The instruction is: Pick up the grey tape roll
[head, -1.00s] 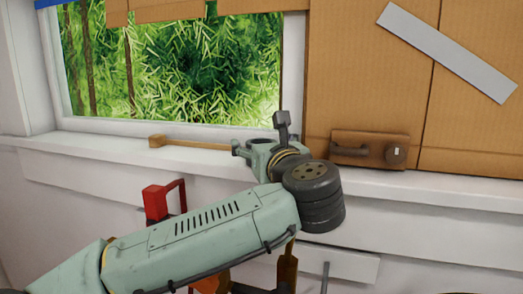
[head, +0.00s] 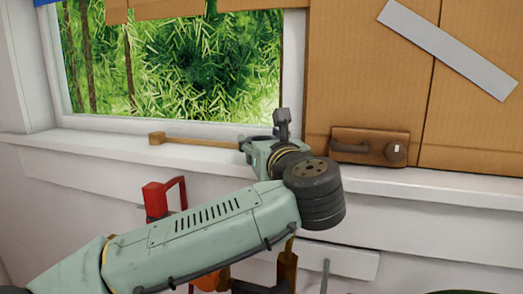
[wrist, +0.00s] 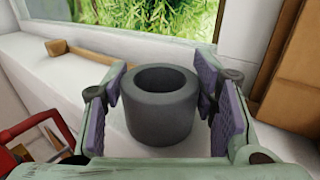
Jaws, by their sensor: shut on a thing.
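The grey tape roll (wrist: 160,112) is a dark grey, thick-walled ring that stands upright on the white window ledge, its round hole facing up. In the wrist view it sits between the purple pads of my gripper (wrist: 170,82), which is shut on it. I cannot tell whether the roll is clear of the ledge. In the head view my gripper (head: 256,148) is over the ledge below the window, and my own arm hides most of the roll.
A wooden-handled mallet (head: 195,141) lies on the ledge to the left. A brown box-like object with a knob (head: 370,146) stands on the ledge to the right, before cardboard panels (head: 375,75). A red object (head: 155,200) is below the ledge.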

